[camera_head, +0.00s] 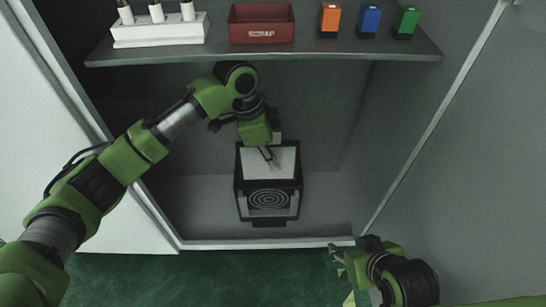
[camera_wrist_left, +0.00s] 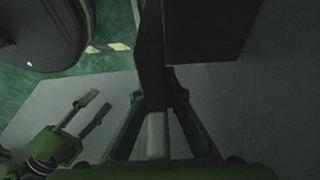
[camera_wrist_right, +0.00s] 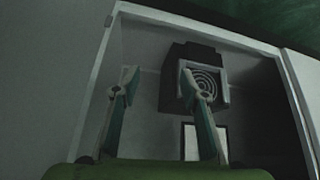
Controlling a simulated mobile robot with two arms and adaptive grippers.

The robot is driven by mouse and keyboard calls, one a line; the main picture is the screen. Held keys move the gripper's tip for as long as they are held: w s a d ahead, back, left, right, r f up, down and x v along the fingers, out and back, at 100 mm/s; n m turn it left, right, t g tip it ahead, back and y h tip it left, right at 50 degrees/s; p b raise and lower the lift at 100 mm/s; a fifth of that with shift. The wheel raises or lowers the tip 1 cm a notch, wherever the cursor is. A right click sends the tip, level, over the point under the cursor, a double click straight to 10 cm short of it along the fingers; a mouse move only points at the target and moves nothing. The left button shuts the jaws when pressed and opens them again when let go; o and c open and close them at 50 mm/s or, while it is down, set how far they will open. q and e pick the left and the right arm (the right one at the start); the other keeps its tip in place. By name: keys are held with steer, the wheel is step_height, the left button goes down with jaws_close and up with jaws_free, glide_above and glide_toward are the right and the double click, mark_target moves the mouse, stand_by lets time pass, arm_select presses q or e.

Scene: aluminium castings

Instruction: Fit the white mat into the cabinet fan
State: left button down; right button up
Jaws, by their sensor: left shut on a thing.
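The cabinet fan (camera_head: 268,216) is a black-framed box with a round ringed grille, low inside the cabinet; it also shows in the right wrist view (camera_wrist_right: 190,62). A white square panel, which looks like the mat (camera_head: 287,160), lies just above the grille within a dark frame. It also shows beyond the right fingers (camera_wrist_right: 190,142). My right gripper (camera_head: 336,252) is open and empty at the cabinet's front edge.
A shelf (camera_head: 330,54) above the fan bears a white rack (camera_head: 160,34), a red scrap bin (camera_head: 262,36) and orange, blue and green blocks (camera_head: 370,20). The cabinet side walls enclose the space. The cabinet floor beside the fan is clear.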

mark_target(276, 179)
arm_select(q)
steer(key=shift+p, duration=0.6)
arm_select(e)
steer(key=s+d+f+g, duration=0.2)
steer(key=s+g, duration=0.1)
steer(key=s, duration=0.3)
arm_select(q)
steer(key=shift+f, duration=0.45)
steer(key=shift+f+b, duration=0.45)
steer(key=shift+f, duration=2)
arm_select(e)
steer(key=w+a+r+t, duration=0.1)
steer(key=w+a+t, duration=0.1)
steer(key=w, duration=0.3)
steer(key=shift+w+r+t, duration=0.3)
steer(key=shift+r+t, duration=0.1)
steer(key=shift+d, duration=0.1)
arm_select(q)
steer(key=shift+p, duration=0.45)
arm_select(e)
steer(key=s+d+f+g, duration=0.1)
steer(key=s+g, duration=0.1)
steer(key=s, duration=0.4)
steer(key=shift+d+f+g+h, duration=0.25)
steer(key=shift+d+g+h, duration=0.15)
